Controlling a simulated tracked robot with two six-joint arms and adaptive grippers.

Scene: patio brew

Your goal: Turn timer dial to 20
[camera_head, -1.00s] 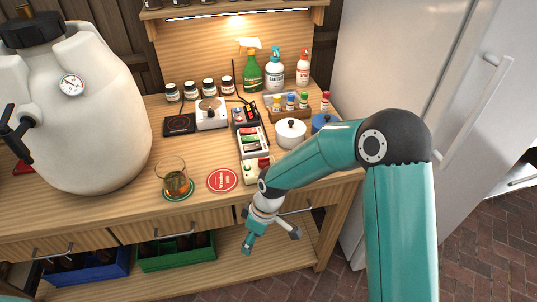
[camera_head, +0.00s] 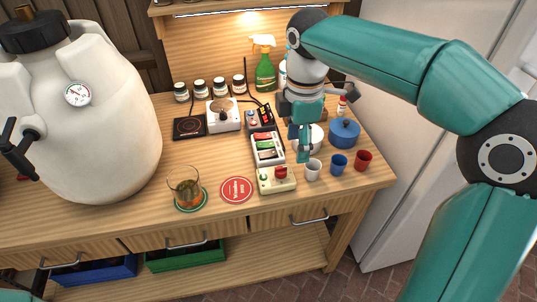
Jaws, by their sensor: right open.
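No part is clearly marked as the timer dial, and I cannot read any numbers. A white box (camera_head: 231,122) with a round grey-brown top (camera_head: 222,105) stands at the back middle of the bench. A small dark-fronted control box (camera_head: 258,118) with red parts stands to its right. A cream box (camera_head: 272,186) with a red knob (camera_head: 281,172) and a green button sits near the front edge. My left gripper is out of view.
A white pot (camera_head: 315,139) is partly hidden by the gripper. A blue pot (camera_head: 344,133) and white, blue and red cups (camera_head: 363,160) stand right. A battery tray (camera_head: 267,152), red coaster (camera_head: 236,190) and glass (camera_head: 184,187) stand ahead. A large white keg (camera_head: 105,125) fills the left.

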